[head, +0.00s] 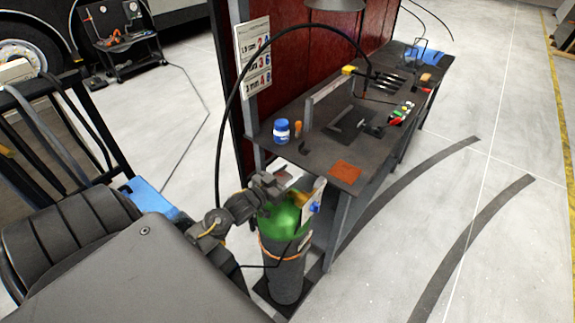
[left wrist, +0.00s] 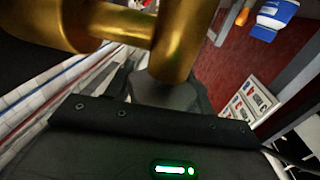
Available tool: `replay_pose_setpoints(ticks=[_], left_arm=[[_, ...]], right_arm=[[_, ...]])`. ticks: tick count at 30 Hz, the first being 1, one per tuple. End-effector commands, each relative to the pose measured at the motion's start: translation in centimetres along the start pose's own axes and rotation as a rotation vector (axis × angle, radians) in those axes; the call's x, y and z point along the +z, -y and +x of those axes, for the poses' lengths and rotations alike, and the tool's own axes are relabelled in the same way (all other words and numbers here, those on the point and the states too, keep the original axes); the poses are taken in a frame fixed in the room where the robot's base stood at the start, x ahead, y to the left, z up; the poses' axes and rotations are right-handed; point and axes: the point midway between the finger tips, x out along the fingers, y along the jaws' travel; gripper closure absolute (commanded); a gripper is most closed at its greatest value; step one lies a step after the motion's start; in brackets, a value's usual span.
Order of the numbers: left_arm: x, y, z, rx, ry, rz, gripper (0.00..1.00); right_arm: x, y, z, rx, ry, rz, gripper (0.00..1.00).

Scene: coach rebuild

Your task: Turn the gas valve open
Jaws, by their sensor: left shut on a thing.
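A gas cylinder (head: 285,262) with a green shoulder and a dark grey body stands upright beside the workbench. Its brass valve (head: 297,198) is at the top, partly covered by my left gripper (head: 279,184). In the left wrist view, the brass valve body (left wrist: 183,45) fills the top, close in front of the gripper. A dark grey part (left wrist: 163,92) sits at the end of the brass stem, between the gripper and the brass. My left gripper is shut on the valve's knob; the fingertips are mostly hidden. My right gripper is not in view.
The workbench (head: 345,170) holds a blue-and-white jar (head: 281,131), an orange cloth (head: 345,172) and several tools. A black hose (head: 219,150) arches over from behind the cylinder. A dark red panel (head: 300,60) stands behind the bench. Floor to the right is clear.

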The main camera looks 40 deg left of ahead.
Motion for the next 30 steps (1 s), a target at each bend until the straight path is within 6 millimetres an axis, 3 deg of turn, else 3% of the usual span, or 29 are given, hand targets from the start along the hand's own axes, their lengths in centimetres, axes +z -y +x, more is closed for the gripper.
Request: replay_pose_setpoints(ticks=[23, 24, 28, 30], left_arm=[[0.01, 0.05, -0.01, -0.001, 0.001, 0.0, 0.69], [0.01, 0.05, -0.01, -0.001, 0.001, 0.0, 0.45], [0.01, 0.03, -0.01, -0.001, 0.001, 0.0, 0.28], [0.01, 0.03, 0.0, -0.001, 0.0, 0.0, 0.25]], right_arm=[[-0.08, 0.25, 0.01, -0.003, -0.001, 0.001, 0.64], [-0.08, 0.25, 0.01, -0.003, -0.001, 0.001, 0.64], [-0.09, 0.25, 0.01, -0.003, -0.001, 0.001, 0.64], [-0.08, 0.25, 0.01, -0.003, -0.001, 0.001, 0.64]])
